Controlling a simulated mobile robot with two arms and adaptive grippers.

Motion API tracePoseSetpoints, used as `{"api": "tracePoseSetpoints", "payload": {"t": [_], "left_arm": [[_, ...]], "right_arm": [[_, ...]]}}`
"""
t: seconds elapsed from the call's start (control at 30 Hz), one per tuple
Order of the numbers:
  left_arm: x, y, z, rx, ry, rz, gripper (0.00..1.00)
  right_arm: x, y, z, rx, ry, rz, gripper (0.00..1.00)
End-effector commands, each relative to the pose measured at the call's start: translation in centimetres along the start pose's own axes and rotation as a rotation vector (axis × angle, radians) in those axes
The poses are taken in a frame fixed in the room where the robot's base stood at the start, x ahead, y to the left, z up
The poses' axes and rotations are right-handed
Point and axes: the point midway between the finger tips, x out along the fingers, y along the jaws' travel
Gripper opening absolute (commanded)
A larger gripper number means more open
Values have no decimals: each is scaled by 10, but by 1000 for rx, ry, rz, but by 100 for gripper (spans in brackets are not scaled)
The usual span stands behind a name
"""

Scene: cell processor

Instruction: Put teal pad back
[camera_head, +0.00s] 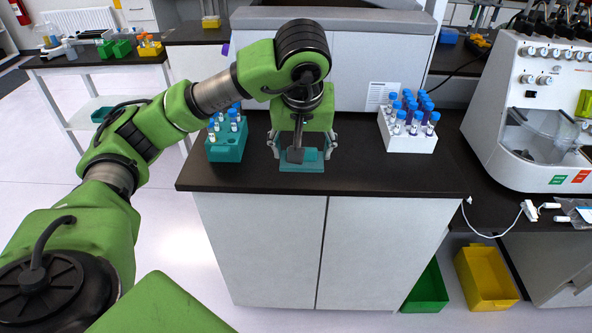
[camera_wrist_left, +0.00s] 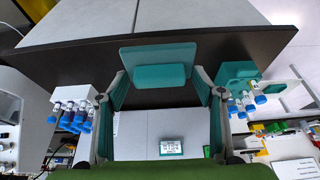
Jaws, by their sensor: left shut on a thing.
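A teal pad (camera_wrist_left: 160,76) is between the fingertips of my left gripper (camera_head: 302,152), which is shut on it at its two sides. In the left wrist view, the gripper (camera_wrist_left: 160,78) has one finger at each end of the pad. A flat teal plate (camera_head: 302,167) lies on the dark counter near its front edge; it also shows beyond the pad in the left wrist view (camera_wrist_left: 158,52). The pad is at the plate and overlaps it in view. I cannot tell whether they touch. In the head view my gripper hides part of the pad. My right gripper is not in view.
A teal rack (camera_head: 226,146) with blue-capped tubes stands close left of my gripper. A white rack (camera_head: 408,140) of similar tubes stands to the right. A white machine (camera_head: 535,120) is farther right. The dark counter (camera_head: 350,170) is clear between the plate and the white rack.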

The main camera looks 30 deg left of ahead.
Motion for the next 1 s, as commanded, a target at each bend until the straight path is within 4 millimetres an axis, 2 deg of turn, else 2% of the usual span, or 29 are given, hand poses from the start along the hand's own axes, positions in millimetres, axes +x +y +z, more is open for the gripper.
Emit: {"api": "tracePoseSetpoints", "payload": {"t": [0.07,0.17,0.4,0.6,0.87,1.0], "left_arm": [[11,-4,-8,-12,-5,-6,42],[25,-7,-26,-13,-6,-8,42],[74,-14,-68,-8,-6,-8,42],[118,-18,-79,-6,-5,-6,42],[142,-19,-87,-5,-2,-4,42],[158,-19,-79,-3,-5,-4,42]], "right_arm": [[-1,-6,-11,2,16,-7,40],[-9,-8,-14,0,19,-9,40],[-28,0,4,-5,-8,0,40],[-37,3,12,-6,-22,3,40],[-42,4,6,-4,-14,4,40],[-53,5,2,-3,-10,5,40]]}}
